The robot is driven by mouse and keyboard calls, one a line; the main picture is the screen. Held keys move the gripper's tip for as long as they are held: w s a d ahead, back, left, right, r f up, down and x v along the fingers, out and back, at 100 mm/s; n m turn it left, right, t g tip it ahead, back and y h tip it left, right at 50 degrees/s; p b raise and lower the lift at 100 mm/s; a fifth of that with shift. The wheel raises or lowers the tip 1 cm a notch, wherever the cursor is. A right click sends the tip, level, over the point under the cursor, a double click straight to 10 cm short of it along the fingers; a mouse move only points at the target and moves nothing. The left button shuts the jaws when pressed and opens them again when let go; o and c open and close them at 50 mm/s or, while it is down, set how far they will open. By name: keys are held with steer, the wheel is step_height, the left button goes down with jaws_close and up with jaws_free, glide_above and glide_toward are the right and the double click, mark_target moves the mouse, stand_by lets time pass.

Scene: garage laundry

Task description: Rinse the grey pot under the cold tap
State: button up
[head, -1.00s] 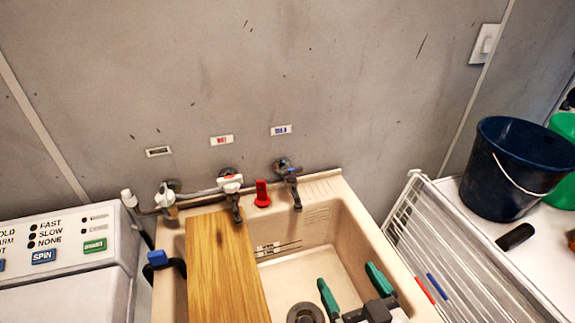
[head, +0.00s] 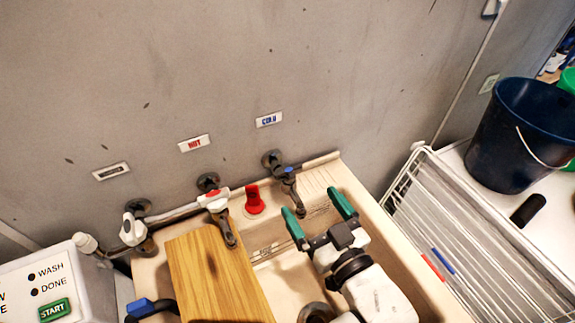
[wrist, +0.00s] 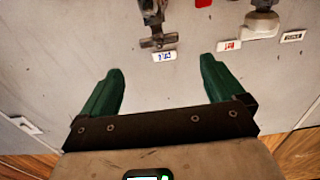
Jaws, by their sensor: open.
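The cold tap (head: 287,182) is on the wall above the sink, below the COLD label (head: 269,119), with a blue mark on its top. My gripper (head: 311,204) is open and empty over the sink, its green fingers pointing toward the wall, just right of the cold tap's spout in the picture. The wrist view shows the cold tap (wrist: 152,18) upside down beyond my open fingers (wrist: 162,70). I cannot make out a grey pot. A dark grey ring (head: 318,311) shows low in the basin, partly cut off, and I cannot tell what it is.
A wooden board (head: 215,275) covers the left part of the sink (head: 385,235). The hot tap (head: 214,201) and a red object (head: 254,200) are left of the cold tap. A white rack (head: 480,265) and dark blue bucket (head: 520,135) stand right.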

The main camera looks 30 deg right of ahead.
mark_target(294, 179)
steer(key=w+p, duration=0.1)
steer(key=w, duration=0.8)
steer(key=shift+w+p, duration=0.3)
steer(key=shift+p, duration=0.1)
steer(key=shift+c, duration=0.2)
steer(key=c, duration=1)
